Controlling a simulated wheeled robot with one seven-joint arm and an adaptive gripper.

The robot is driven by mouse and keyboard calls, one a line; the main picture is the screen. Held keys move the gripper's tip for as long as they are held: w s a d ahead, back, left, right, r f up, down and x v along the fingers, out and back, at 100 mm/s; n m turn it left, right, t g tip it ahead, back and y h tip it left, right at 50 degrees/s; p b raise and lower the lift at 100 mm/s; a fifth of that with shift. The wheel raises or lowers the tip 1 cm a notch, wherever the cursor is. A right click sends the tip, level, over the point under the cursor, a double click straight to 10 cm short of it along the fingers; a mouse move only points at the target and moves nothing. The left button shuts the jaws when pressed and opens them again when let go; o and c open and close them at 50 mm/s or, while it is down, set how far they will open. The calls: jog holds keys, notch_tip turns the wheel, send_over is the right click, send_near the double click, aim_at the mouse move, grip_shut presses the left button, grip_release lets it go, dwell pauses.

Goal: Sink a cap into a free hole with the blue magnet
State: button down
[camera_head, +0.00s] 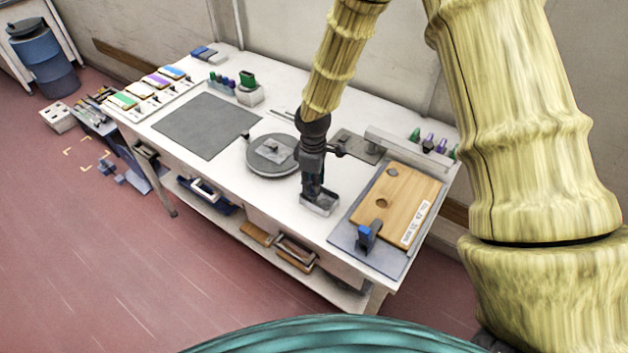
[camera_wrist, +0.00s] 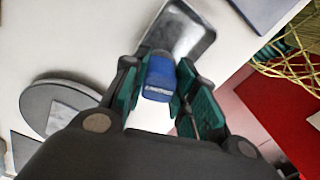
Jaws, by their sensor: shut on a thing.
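My gripper (camera_head: 313,190) points down over a small metal tray (camera_head: 327,207) at the table's front edge. In the wrist view my gripper (camera_wrist: 160,92) is shut on the blue magnet (camera_wrist: 160,72), a blue block with a pale end. Its far end overlaps the near end of the tray (camera_wrist: 190,32); I cannot tell whether it touches. No cap shows clearly in the visible part of the tray. To the right, a wooden board (camera_head: 412,197) has an open dark hole (camera_head: 382,203) and a grey round spot (camera_head: 392,172), apparently a filled hole.
A blue clamp-like block (camera_head: 367,236) stands at the board's near corner on a grey-blue mat (camera_head: 392,263). A round grey turntable (camera_head: 262,168) lies left of my gripper. A dark mat (camera_head: 206,125) lies farther left. Small coloured items (camera_head: 428,142) stand behind the board.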

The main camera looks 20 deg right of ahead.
jog(key=shift+f, duration=0.4)
dwell(0.6)
jog(key=shift+r+p, duration=1.65)
jog(key=shift+r, duration=0.85)
jog(key=shift+w, duration=0.1)
dwell(0.5)
